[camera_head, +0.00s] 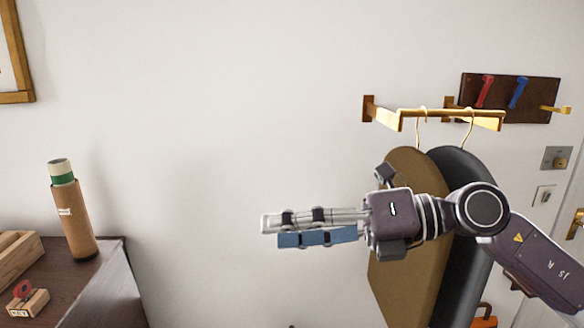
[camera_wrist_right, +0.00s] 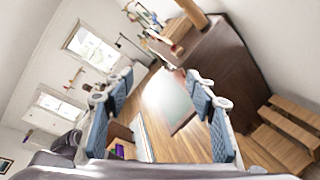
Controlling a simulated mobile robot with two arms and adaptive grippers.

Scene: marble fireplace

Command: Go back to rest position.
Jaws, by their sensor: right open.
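My right gripper (camera_head: 312,228) reaches in from the right in the head view and points left in front of the white wall. In the right wrist view its blue-padded fingers (camera_wrist_right: 160,105) stand wide apart with nothing between them. In the head view it is in front of a brown hanging item (camera_head: 405,285) and a black one (camera_head: 468,275), both hung from a brass rail (camera_head: 432,114). The gripper's fingers are clear of them, while the wrist hides part of both. My left gripper is not in view.
A dark cabinet (camera_head: 105,290) at the lower left bears a brown tube (camera_head: 73,220), a wooden box (camera_head: 15,265) and a small key block (camera_head: 27,300). A dark hook board (camera_head: 500,92) is on the wall at right, by a door. The wall between cabinet and gripper is clear.

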